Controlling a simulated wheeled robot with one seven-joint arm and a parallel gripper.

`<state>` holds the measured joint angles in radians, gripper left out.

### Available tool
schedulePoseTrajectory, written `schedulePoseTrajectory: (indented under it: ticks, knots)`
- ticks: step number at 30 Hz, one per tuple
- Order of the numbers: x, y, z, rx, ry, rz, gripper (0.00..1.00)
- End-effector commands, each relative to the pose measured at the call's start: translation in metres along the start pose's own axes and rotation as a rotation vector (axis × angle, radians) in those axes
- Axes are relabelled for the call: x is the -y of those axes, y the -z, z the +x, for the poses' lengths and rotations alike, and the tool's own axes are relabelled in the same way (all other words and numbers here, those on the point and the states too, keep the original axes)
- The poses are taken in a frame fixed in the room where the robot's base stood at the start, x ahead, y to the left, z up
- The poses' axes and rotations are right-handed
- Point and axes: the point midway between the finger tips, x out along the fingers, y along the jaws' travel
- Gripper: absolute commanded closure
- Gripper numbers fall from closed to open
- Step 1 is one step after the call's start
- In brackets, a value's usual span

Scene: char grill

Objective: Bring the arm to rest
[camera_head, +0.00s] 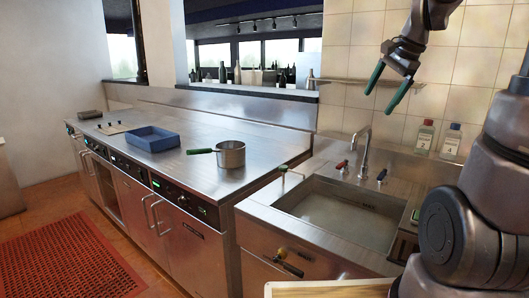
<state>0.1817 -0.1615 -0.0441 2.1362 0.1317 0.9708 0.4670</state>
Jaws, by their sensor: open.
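My gripper (388,88) is raised in the upper right of the head view, in front of the tiled wall. Its two green-tipped fingers point down and to the left and stand apart, with nothing between them. It is above and clear of the sink (340,215) and the faucet (364,150). Parts of my own arm fill the right edge of the view.
A steel pot (231,155) with a green handle and a blue tray (152,139) sit on the steel counter (190,175). Two bottles (424,136) (451,140) stand behind the sink. A wall shelf (350,81) is near my gripper. A red mat (65,258) lies on the floor.

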Motion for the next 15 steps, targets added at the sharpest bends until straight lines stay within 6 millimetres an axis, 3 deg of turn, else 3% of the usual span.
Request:
schedulePoseTrajectory:
  ticks: [1,6,10,15]
  knots:
    - [-0.009,-0.022,-0.016,-0.014,0.02,-0.096,0.0]
    - [-0.047,-0.078,-0.049,-0.065,0.067,-0.407,0.0]
    - [-0.077,-0.108,-0.064,-0.108,0.094,-0.614,0.0]
    - [-0.104,-0.129,-0.07,-0.147,0.113,-0.782,0.0]
